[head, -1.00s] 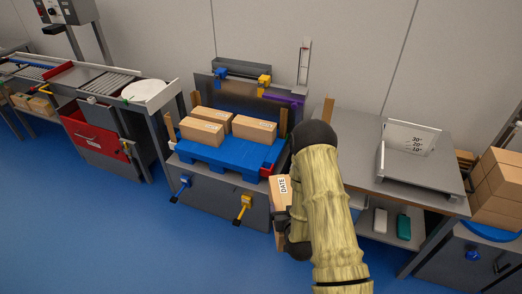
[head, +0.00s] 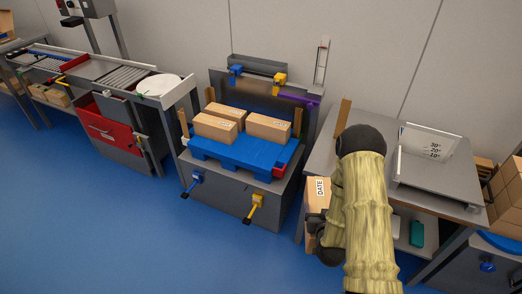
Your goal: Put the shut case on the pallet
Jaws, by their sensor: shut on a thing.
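My gripper (head: 314,232) is at the lower right of centre, mostly hidden behind my own arm. It is shut on a brown cardboard case (head: 317,200) with a white DATE label facing the camera. The case is held off the floor in front of the grey table, to the right of the pallet. The blue pallet (head: 240,152) lies on a grey stand. Several brown cases (head: 214,127) rest on it towards its back and left, and its front right part is bare.
A blue-handled lever (head: 186,194) and a yellow-handled lever (head: 252,210) stick out from the stand's front. Wooden posts (head: 297,122) rise at the pallet's sides. A grey table (head: 325,140) with an angle-marked tilted plate stands right. Blue floor in front is clear.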

